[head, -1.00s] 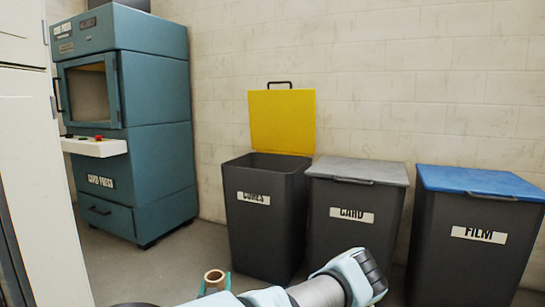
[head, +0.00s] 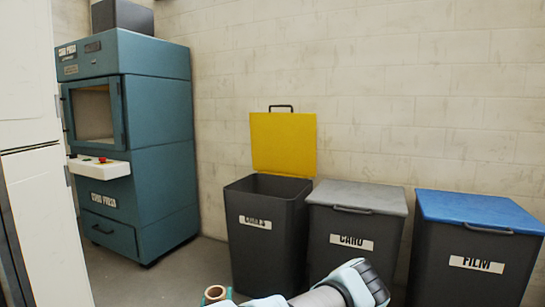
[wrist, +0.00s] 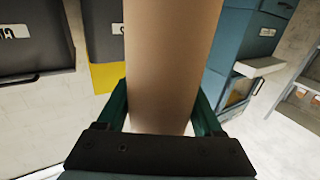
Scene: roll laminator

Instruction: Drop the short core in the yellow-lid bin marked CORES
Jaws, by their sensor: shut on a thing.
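The short core (head: 215,293) is a brown cardboard tube. It shows low in the head view, and fills the middle of the wrist view (wrist: 172,60). My gripper (wrist: 161,108) is shut on it, one green finger on each side. The CORES bin (head: 268,250) is dark grey, with its yellow lid (head: 283,143) standing open against the wall. In the head view the core is in front of and below the bin's rim, outside it. In the wrist view the bin (wrist: 103,25) is partly hidden behind the core.
A grey-lidded CARD bin (head: 352,242) and a blue-lidded FILM bin (head: 475,260) stand closed to the right. A teal card press (head: 140,205) stands at the left, with bare floor before it. A white panel (head: 45,220) edges the left side.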

